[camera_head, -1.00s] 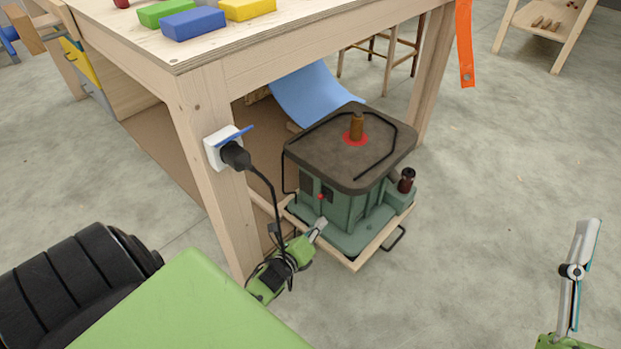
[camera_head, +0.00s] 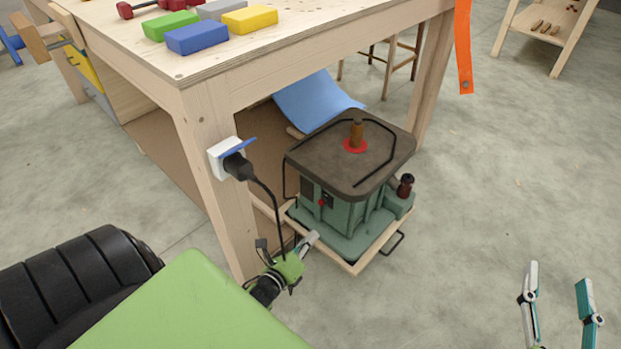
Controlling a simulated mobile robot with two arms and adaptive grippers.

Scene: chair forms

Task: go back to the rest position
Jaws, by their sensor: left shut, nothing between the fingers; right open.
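My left gripper (camera_head: 312,237) is shut and empty. It is low beside the table's front leg, with its tip by the near left edge of the green machine's (camera_head: 345,215) wooden base. I cannot tell whether it touches the base. A black cable from the plug hangs down to my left wrist and passes in front of or beside it; which one is unclear. My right gripper (camera_head: 558,275) is open and empty over bare floor at the lower right, its two fingers apart and pointing up in the picture.
A wooden table (camera_head: 300,60) carries coloured blocks (camera_head: 198,38) and a red dumbbell. A white socket with a black plug (camera_head: 237,165) is on its front leg. A blue curved sheet (camera_head: 315,98) and a stool stand behind. An orange strip (camera_head: 463,45) hangs at right. Floor at right is clear.

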